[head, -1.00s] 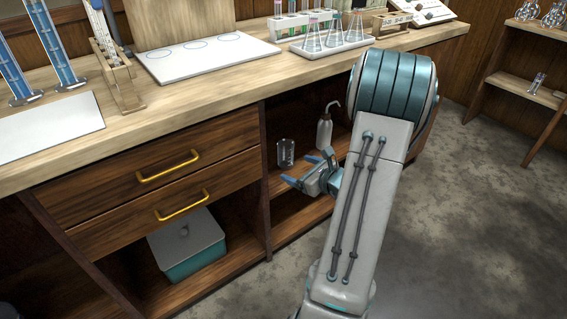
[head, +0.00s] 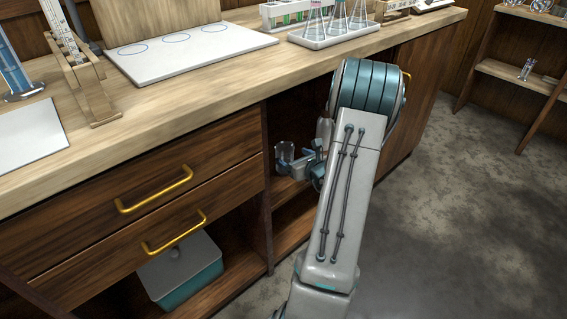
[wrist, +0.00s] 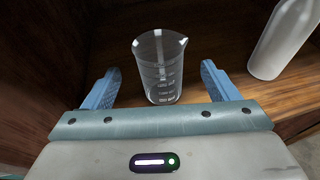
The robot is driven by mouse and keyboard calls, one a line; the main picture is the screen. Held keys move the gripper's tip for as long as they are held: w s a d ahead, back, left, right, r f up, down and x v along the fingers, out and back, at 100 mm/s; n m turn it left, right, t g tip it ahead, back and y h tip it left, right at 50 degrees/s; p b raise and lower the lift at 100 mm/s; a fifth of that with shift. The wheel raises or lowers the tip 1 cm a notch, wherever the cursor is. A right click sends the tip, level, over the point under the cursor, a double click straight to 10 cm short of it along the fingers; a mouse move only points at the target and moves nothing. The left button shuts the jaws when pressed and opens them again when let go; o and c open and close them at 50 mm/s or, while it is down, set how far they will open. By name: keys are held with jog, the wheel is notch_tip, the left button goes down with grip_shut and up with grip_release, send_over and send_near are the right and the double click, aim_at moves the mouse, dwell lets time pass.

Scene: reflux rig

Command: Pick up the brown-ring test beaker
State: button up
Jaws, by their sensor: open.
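A clear glass beaker (wrist: 160,70) with a spout and printed graduations stands upright on a wooden shelf in the wrist view. It looks empty, and no label shows on it. In the head view the beaker (head: 285,153) is on the upper shelf of the open cabinet bay, partly hidden by my gripper. My gripper (wrist: 158,84) is open, with its two blue fingers to the left and right of the beaker's lower part. In the head view my gripper (head: 293,164) reaches into the bay, partly hidden by my arm.
A white bottle (wrist: 287,38) stands on the shelf right of the beaker. A dark cabinet wall (wrist: 40,60) is close on the left. The wooden counter (head: 190,100) runs above the bay. A teal box with a grey lid (head: 182,270) sits in the lower left bay.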

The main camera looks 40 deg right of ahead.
aim_at(281, 148)
jog(key=b+x, duration=0.1)
jog(key=x, duration=0.1)
jog(key=b+x, duration=0.1)
jog(key=x, duration=0.5)
jog(key=shift+w+r+b, duration=0.1)
jog(key=shift+r+b, duration=0.25)
jog(key=shift+b, duration=0.05)
jog(key=c, duration=1.1)
